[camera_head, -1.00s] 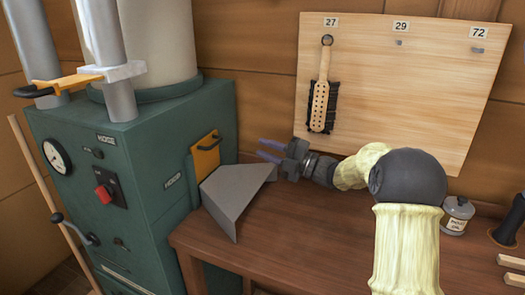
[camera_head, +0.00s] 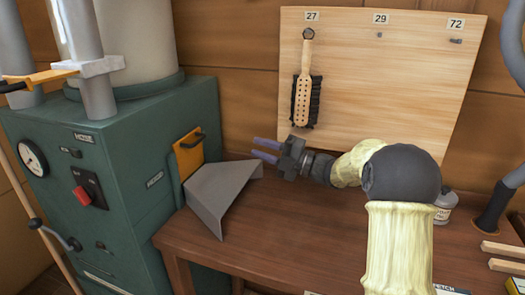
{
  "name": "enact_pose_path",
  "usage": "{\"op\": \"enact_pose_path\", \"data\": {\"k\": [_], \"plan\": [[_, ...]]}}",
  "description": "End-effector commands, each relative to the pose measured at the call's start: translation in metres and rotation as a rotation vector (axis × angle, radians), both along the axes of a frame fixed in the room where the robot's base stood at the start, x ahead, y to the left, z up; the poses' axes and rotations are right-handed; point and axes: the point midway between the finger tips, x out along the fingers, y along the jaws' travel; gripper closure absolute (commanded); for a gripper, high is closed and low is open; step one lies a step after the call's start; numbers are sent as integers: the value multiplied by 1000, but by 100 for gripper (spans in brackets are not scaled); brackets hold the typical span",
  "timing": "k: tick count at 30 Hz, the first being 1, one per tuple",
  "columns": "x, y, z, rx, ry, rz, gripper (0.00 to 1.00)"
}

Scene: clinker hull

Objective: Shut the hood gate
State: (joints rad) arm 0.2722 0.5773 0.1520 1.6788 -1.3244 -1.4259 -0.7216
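An orange plate with a dark handle (camera_head: 190,153) stands upright on the right side of the green cabinet (camera_head: 150,135), just behind a grey sheet-metal hood (camera_head: 222,190). A small label beside it is too blurred to read surely; I take this plate as the hood gate. Its lower part is hidden by the hood. My gripper (camera_head: 265,150) is to the right of the plate, above the back of the bench, pointing left. Its two bluish fingers are apart with nothing between them. It touches neither plate nor hood as far as I can tell.
Another orange slide (camera_head: 40,77) with a black handle sits on a pipe at upper left. A brush (camera_head: 305,95) hangs on the pegboard behind my gripper. The wooden bench (camera_head: 290,240) is mostly clear; a small can (camera_head: 445,207) and wooden sticks (camera_head: 503,257) are at right.

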Motion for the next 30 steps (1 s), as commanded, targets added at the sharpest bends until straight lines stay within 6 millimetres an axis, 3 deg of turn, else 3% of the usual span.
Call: {"op": "enact_pose_path", "data": {"k": [11, 21, 30], "plan": [[0, 0, 3, 0, 0, 0, 74], [0, 0, 56, 0, 0, 0, 74], [0, 0, 83, 0, 0, 0, 74]]}}
